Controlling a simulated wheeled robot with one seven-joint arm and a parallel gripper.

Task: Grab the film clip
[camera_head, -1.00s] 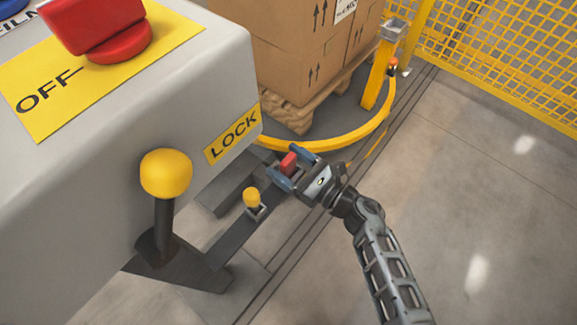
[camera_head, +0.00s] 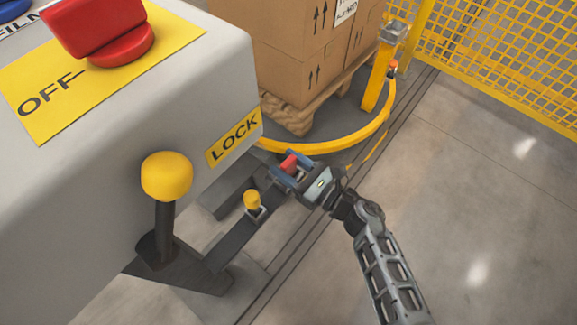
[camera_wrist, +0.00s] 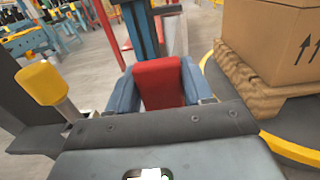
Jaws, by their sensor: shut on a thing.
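The film clip is a small red piece (camera_head: 289,163) between the blue fingers of my gripper (camera_head: 287,170), just right of the grey machine below its LOCK label. In the wrist view the red clip (camera_wrist: 160,83) fills the space between the two blue fingertips (camera_wrist: 160,90). My gripper is shut on it. The clip's lower part is hidden by the gripper body. I cannot tell whether the clip still touches a mount behind it.
A yellow-knobbed lever (camera_head: 166,178) stands on the near machine side, and a smaller yellow knob (camera_head: 251,200) sits left of my gripper. A yellow curved rail (camera_head: 330,146) rings stacked cartons (camera_head: 300,50) on a wooden pallet (camera_head: 290,119). Open floor (camera_head: 480,200) lies right.

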